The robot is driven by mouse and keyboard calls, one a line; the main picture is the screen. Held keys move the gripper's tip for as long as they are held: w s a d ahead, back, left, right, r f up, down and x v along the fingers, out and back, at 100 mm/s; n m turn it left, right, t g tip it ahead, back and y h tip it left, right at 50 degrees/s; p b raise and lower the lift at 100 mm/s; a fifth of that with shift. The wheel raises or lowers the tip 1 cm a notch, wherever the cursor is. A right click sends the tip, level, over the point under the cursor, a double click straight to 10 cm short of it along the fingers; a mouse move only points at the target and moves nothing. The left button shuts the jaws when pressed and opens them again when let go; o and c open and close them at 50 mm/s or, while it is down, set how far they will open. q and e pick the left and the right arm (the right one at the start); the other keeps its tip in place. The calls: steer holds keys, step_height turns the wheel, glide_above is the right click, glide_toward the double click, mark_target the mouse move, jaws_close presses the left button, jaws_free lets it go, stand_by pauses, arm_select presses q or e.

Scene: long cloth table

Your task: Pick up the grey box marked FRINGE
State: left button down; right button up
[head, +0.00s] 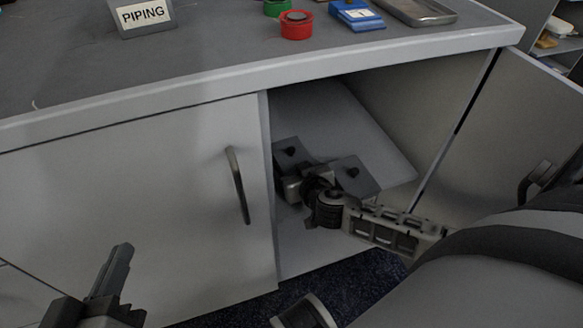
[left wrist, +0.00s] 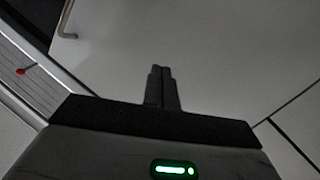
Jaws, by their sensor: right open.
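No box with a FRINGE label shows in either view. A grey box (head: 146,17) on the table top is marked PIPING. My right gripper (head: 323,164) is inside the open cupboard bay under the table top. Its two flat fingers are spread apart, and no object shows between them. My left gripper (head: 116,272) is at the lower left of the head view, in front of the closed door. In the left wrist view its fingers (left wrist: 161,85) are together with nothing visible between them.
The cupboard's left door (head: 130,200) is closed; its right door (head: 510,140) stands open. The grey shelf (head: 375,135) inside looks bare where visible. A red round container (head: 296,27), a blue item (head: 357,15) and a metal tray (head: 420,10) sit on top.

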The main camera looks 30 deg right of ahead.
steer(key=c, duration=0.9)
steer(key=shift+r, duration=0.2)
